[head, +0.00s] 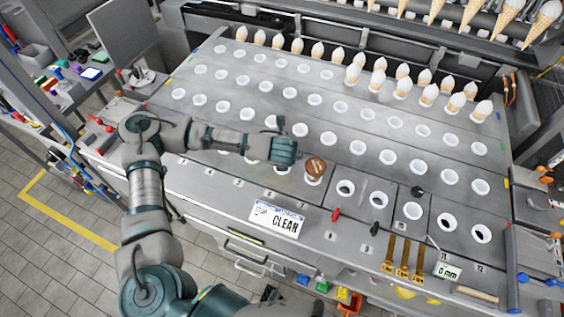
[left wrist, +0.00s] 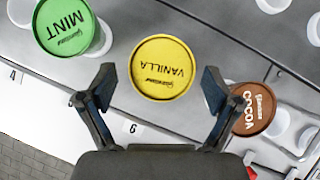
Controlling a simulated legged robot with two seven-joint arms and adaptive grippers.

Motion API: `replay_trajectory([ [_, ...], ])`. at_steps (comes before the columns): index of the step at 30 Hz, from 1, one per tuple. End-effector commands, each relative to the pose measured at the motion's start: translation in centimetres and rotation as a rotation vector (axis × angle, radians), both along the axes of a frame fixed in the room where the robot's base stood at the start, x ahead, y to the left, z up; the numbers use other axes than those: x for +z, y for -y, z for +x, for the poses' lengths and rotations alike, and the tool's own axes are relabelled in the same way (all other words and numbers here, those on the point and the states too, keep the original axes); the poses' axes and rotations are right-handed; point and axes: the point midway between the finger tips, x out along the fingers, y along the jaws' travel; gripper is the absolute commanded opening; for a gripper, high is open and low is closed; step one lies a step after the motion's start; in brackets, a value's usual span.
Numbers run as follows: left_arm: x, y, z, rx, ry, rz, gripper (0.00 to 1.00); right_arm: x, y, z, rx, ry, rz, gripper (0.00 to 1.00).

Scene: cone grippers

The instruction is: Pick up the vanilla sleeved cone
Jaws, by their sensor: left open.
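The vanilla cone shows as a round yellow lid marked VANILLA (left wrist: 162,67) in the left wrist view. Its sleeve below is hidden. My left gripper (left wrist: 157,88) is open, one finger on each side of the near part of the lid, with gaps and no visible contact. The green MINT lid (left wrist: 64,27) is to the left of the vanilla lid and the brown COCOA lid (left wrist: 253,108) is to the right, by the right finger. In the head view my left gripper (head: 284,152) hides the vanilla lid, and the brown cocoa lid (head: 316,167) stands just right of it.
The grey bench (head: 340,140) has rows of white-rimmed holders. White-topped cones (head: 380,80) stand along its back. A CLEAR sign (head: 278,218) is on the front edge, with brass-coloured strips (head: 403,257) farther right. A monitor (head: 118,40) stands at the left.

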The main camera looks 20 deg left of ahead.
Motion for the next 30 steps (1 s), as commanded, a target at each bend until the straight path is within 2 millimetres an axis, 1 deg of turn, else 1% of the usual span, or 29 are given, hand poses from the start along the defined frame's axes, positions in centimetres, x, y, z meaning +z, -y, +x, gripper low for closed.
replay_trajectory([
  [10, -3.8, -1.0, 2.4, 0.0, -0.001, 0.004, 0.9, 0.6, -0.2, 1.8, -0.003, 0.009, 0.005, 0.4],
  [13, -4.2, -1.1, 2.6, -0.001, -0.001, 0.002, 0.9, 0.8, -0.2, 1.9, -0.003, 0.009, 0.004, 0.4],
  [18, -4.2, -1.4, 2.6, 0.0, 0.0, 0.0, 0.9, 0.9, -0.3, 2.0, -0.003, 0.011, 0.002, 0.4],
  [19, -4.2, -1.4, 2.6, 0.0, 0.0, 0.0, 0.88, 0.9, -0.3, 2.0, -0.003, 0.01, 0.002, 0.4],
  [20, -4.2, -1.4, 2.6, -0.001, 0.0, 0.0, 0.8, 0.9, -0.3, 2.0, -0.003, 0.009, 0.002, 0.4],
  [21, -4.2, -1.4, 2.6, 0.0, 0.0, 0.0, 0.7, 0.8, -0.3, 2.0, -0.003, 0.009, 0.002, 0.4],
  [23, -4.2, -1.4, 2.6, 0.0, 0.0, 0.0, 0.55, 0.8, -0.3, 2.0, -0.002, 0.009, 0.002, 0.4],
  [24, -4.2, -1.4, 2.6, -0.001, 0.0, 0.0, 0.45, 0.8, -0.3, 2.0, -0.002, 0.009, 0.001, 0.4],
  [26, -4.2, -1.4, 2.6, 0.0, -0.001, 0.001, 0.3, 0.8, -0.3, 2.0, -0.002, 0.009, 0.001, 0.4],
  [27, -4.2, -1.4, 2.7, 0.0, -0.001, 0.001, 0.27, 0.8, -0.3, 2.0, -0.002, 0.009, 0.002, 0.4],
  [30, -4.2, -1.4, 2.6, 0.001, -0.001, 0.002, 0.26, 0.8, -0.3, 2.0, -0.001, 0.01, 0.002, 0.4],
])
